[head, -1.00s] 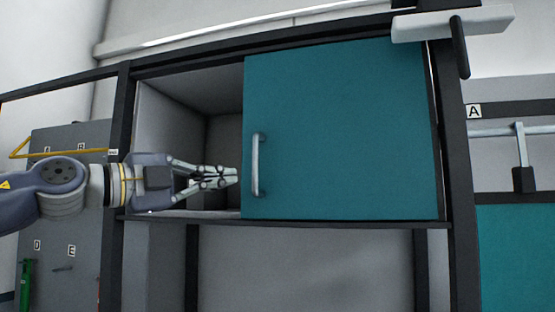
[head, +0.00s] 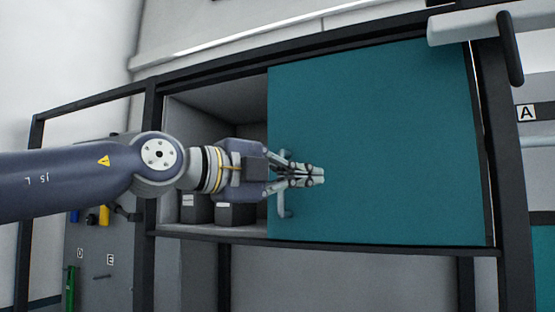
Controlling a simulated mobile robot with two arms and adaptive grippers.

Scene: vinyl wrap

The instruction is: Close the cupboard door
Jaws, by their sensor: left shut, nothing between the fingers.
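The teal cupboard door (head: 400,150) covers the right part of the cupboard (head: 200,236), whose left part stands open. A pale vertical bar handle (head: 284,207) sits near the door's left edge, its middle hidden behind my left gripper. My left gripper (head: 322,175) comes in from the left across the opening, fingers shut and empty, pointing right. Its fingertips lie in front of the door, just right of the handle in the picture. I cannot tell whether they touch the door or the handle. My right gripper is out of view.
Dark boxes (head: 236,213) stand on the cupboard floor in the opening. Dark frame posts bound the cupboard left (head: 150,200) and right (head: 507,150). A pale bar with a dark handle (head: 510,48) sticks out at the upper right.

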